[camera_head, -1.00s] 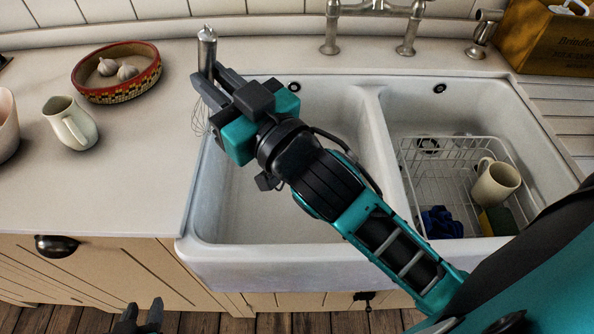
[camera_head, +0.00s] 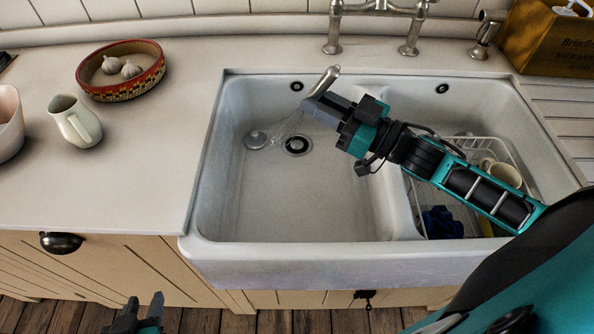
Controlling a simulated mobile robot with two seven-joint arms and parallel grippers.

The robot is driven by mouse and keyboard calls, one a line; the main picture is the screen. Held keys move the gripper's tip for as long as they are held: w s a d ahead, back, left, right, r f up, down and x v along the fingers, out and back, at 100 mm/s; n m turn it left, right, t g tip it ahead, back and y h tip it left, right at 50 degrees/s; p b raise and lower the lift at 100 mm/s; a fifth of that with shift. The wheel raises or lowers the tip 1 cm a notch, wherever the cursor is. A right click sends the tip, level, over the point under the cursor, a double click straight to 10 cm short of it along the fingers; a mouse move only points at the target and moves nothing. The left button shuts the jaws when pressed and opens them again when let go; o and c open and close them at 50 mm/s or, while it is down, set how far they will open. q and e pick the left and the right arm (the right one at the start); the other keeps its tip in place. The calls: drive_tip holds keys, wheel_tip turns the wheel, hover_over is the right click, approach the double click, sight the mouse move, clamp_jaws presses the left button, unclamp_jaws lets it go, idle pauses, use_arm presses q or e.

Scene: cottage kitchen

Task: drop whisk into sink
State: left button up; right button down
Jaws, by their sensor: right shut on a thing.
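The whisk (camera_head: 324,82) has a metal handle and thin wire loops. My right gripper (camera_head: 318,100) is shut on its handle. The whisk is tilted, handle end up and wires pointing down to the left, over the left basin of the white double sink (camera_head: 290,254). It appears to be above the basin floor; I cannot tell its exact height. My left gripper (camera_head: 140,308) is low at the bottom edge, in front of the cabinet, with its fingers apart and nothing between them.
A drain (camera_head: 297,145) and a round plug (camera_head: 256,140) are in the left basin. The right basin holds a wire rack with a mug (camera_head: 507,175) and a blue item (camera_head: 441,222). A garlic bowl (camera_head: 120,90) and a jug (camera_head: 75,122) stand on the left counter.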

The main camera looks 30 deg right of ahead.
wheel_tip(320, 180, down, 4)
drive_tip(key=shift+b, duration=0.5)
drive_tip(key=c, duration=0.9)
unclamp_jaws()
drive_tip(key=shift+c, duration=0.2)
